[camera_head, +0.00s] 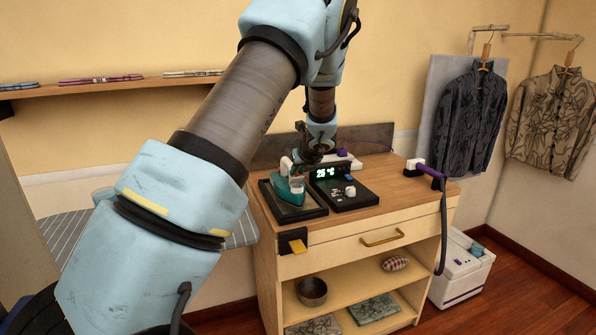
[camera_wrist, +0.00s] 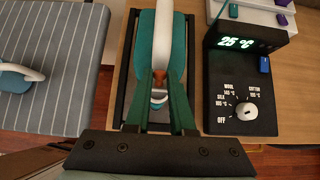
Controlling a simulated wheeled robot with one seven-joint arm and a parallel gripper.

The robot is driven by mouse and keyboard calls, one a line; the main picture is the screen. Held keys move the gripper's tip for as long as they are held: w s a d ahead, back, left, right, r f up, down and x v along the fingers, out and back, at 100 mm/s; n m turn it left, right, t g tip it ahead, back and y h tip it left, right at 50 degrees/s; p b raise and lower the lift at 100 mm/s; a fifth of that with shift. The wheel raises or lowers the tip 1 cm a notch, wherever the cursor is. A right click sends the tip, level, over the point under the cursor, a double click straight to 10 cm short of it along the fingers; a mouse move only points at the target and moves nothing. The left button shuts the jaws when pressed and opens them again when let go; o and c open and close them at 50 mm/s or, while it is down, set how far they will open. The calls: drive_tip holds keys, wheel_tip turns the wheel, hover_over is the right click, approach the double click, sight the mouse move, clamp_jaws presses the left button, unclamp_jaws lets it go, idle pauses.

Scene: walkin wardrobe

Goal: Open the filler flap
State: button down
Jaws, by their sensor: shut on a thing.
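A teal iron with a white handle (camera_wrist: 166,32) sits on a black rest (camera_wrist: 121,67); in the head view the iron (camera_head: 290,188) stands at the left of the cabinet top. A small orange-brown piece, apparently the filler flap (camera_wrist: 160,77), shows at the iron's near end. My gripper (camera_wrist: 161,83) is over this end, its two green fingers closed in on the orange piece. In the head view my gripper (camera_head: 302,164) is above the iron and the flap is too small to make out. The fingers hide part of the iron's near end.
A black control unit (camera_wrist: 241,85) reading 25 °C, with a dial, stands just right of the iron. A striped ironing board (camera_wrist: 45,60) is at left. A purple-handled steamer (camera_head: 428,170) with a hose is at the cabinet's right edge.

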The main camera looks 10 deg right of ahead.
idle(0.3)
drive_tip(key=shift+w+r+p, duration=0.15)
drive_tip(key=shift+r+p, duration=0.25)
drive_tip(key=shift+p, duration=0.85)
drive_tip(key=p, duration=0.2)
drive_tip(key=shift+w+g+p, duration=0.1)
drive_tip(key=shift+g+p, duration=0.2)
drive_tip(key=shift+g, duration=0.1)
drive_tip(key=shift+w+p, duration=0.1)
drive_tip(key=shift+p, duration=0.55)
drive_tip(key=shift+w+a+g+p, duration=0.1)
drive_tip(key=shift+g+p, duration=0.2)
drive_tip(key=shift+p, duration=0.3)
drive_tip(key=shift+w+f+g, duration=0.25)
drive_tip(key=shift+f+g, duration=0.15)
drive_tip(key=shift+w+g+b, duration=0.1)
drive_tip(key=shift+g+b, duration=0.2)
drive_tip(key=shift+b, duration=0.15)
drive_tip(key=shift+r, duration=0.2)
drive_tip(key=c, duration=0.8)
unclamp_jaws()
